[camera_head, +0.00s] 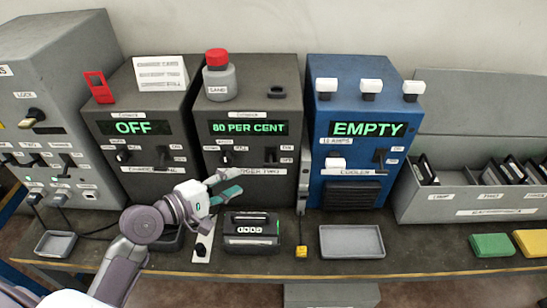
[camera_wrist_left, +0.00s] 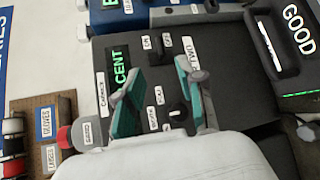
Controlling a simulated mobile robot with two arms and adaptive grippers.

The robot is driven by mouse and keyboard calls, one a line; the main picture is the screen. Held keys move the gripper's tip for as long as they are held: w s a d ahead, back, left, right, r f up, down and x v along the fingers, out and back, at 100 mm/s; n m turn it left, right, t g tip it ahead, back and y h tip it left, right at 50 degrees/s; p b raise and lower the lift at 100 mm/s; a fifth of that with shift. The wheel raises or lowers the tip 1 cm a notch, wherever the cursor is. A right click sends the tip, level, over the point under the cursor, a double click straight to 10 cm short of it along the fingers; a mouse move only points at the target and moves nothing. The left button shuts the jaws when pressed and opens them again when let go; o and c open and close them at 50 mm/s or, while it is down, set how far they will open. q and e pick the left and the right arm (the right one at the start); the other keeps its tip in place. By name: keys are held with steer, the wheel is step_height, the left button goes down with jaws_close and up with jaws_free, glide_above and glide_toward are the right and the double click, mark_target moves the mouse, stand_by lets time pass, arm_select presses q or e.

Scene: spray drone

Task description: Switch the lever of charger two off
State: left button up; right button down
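Charger two (camera_head: 249,106) is the dark box in the middle of the head view, and its green display (camera_head: 249,128) reads "80 PER CENT". Its small black lever (camera_head: 270,155) is on the right of the front panel, with a knob (camera_head: 225,158) to the left. My left gripper (camera_head: 233,184) is in front of the panel's lower part, covering some of the name label. In the left wrist view, its two teal-padded fingers (camera_wrist_left: 160,95) are apart with nothing between them. The lever (camera_wrist_left: 157,50) appears beyond them, apparently untouched. My right gripper is out of view.
A battery pack (camera_head: 251,232) marked "GOOD" lies on the bench below the charger. Another charger (camera_head: 140,102) showing "OFF" stands left, and the blue cooler (camera_head: 352,104) stands right. A red-capped jar (camera_head: 219,82) sits on top. An empty grey tray (camera_head: 352,241) lies right.

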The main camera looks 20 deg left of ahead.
mark_target(269, 166)
arm_select(q)
steer(key=p+x, duration=0.3)
steer(key=x, duration=0.8)
steer(key=shift+w+d, duration=0.2)
steer(key=shift+d, duration=0.05)
steer(key=shift+w+d+f, duration=0.15)
steer(key=shift+w+d, duration=0.2)
steer(key=shift+w, duration=0.3)
jaws_close()
